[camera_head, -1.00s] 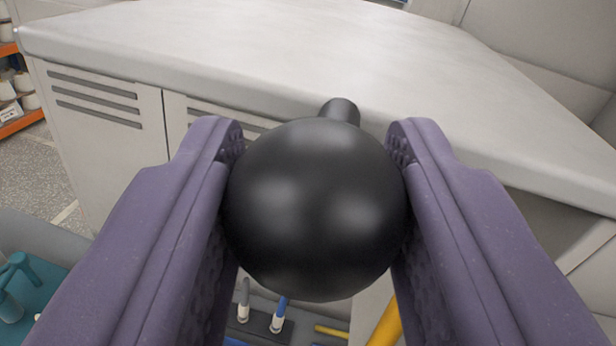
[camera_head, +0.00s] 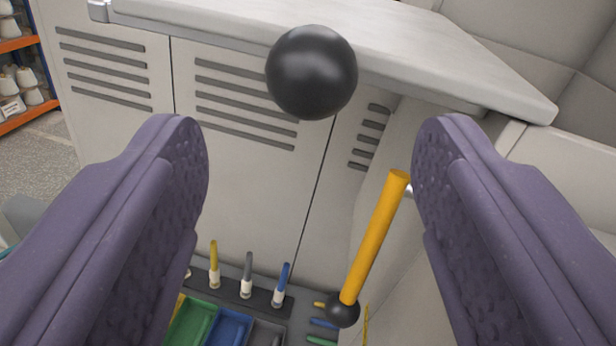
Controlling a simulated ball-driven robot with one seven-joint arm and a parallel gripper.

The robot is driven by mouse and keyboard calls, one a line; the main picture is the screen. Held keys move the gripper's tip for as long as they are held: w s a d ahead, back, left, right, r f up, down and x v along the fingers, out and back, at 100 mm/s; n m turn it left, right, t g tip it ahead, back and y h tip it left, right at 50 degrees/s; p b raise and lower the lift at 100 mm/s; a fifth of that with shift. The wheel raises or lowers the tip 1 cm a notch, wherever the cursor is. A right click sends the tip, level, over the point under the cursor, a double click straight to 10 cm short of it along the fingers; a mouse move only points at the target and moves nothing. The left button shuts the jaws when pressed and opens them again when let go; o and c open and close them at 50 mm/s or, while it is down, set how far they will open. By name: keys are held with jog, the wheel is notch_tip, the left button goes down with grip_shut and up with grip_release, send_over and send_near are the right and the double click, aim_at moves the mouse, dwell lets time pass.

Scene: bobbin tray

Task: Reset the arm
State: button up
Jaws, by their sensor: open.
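My gripper (camera_head: 312,150) is open, with its two purple fingers wide apart at the left and right of the view. Nothing is between the fingertips except open air. A black ball knob (camera_head: 312,72) shows beyond and above the fingers, in front of the edge of the light worktop (camera_head: 400,38). It is apart from both fingers. What the knob is fixed to is hidden behind it.
Below stand a yellow rod (camera_head: 375,240) with a black ball (camera_head: 343,310) at its foot, several small coloured pegs (camera_head: 247,275), and green (camera_head: 192,322) and blue (camera_head: 229,328) trays. Grey louvred cabinet doors (camera_head: 235,185) fill the middle. Shelves with bobbins (camera_head: 22,85) stand at far left.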

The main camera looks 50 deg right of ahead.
dwell(0.4)
jog(key=a+f+n+t+y+b, duration=0.2)
jog(key=a+f+y+b, duration=0.2)
jog(key=a+b, duration=0.5)
jog(key=a+f+n+t+y+b, duration=0.1)
jog(key=a+f+n+y+b, duration=0.3)
jog(key=b, duration=0.8)
jog(key=s+a+f+g+y+b, duration=0.1)
jog(key=s+a+f+y+b, duration=0.2)
jog(key=b, duration=1.5)
jog(key=s+a+f, duration=0.4)
jog(key=s+f, duration=0.1)
jog(key=s, duration=0.2)
jog(key=shift+s+a+m+g, duration=0.15)
jog(key=shift+s+m+g, duration=0.15)
jog(key=shift+g, duration=0.1)
jog(key=shift+w, duration=0.1)
